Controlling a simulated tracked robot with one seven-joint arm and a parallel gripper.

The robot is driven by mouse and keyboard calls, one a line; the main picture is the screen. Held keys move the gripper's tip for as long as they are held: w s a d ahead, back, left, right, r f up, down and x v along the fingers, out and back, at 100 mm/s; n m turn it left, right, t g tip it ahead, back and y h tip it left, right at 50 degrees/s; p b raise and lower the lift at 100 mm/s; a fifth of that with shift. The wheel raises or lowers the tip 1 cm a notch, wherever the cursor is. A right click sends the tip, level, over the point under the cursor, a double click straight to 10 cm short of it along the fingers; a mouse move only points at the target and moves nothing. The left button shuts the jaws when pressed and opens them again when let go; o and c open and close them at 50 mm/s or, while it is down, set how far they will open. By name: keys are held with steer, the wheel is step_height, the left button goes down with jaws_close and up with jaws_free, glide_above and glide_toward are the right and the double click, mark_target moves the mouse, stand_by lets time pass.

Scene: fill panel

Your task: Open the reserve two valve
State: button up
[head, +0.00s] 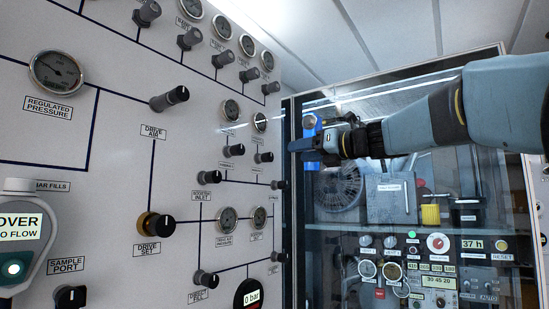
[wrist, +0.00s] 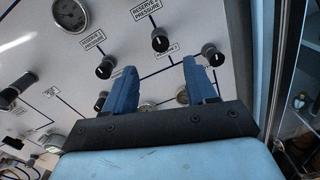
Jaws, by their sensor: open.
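In the wrist view, a label that seems to read "RESERVE 2 PRESSURE" (wrist: 147,11) is at the top of the panel. A black knob with a pale mark (wrist: 160,41) sits just below it, beside another small label too blurred to read fully. I cannot be sure this knob is the reserve two valve. My gripper (wrist: 159,64) is open and empty, its blue fingers apart, with this knob in view beyond the gap. In the head view, my gripper (head: 301,146) is at the panel's right edge, apart from the knobs.
Other knobs are close by: one to the left (wrist: 105,69), one to the right (wrist: 211,54). The white panel (head: 110,120) carries several gauges and knobs. A glass-fronted cabinet (head: 340,221) stands behind my gripper at the right.

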mark_target(271, 156)
steer(key=x, duration=1)
steer(key=shift+w+a, duration=0.15)
steer(key=shift+a, duration=0.1)
steer(key=shift+c, duration=0.2)
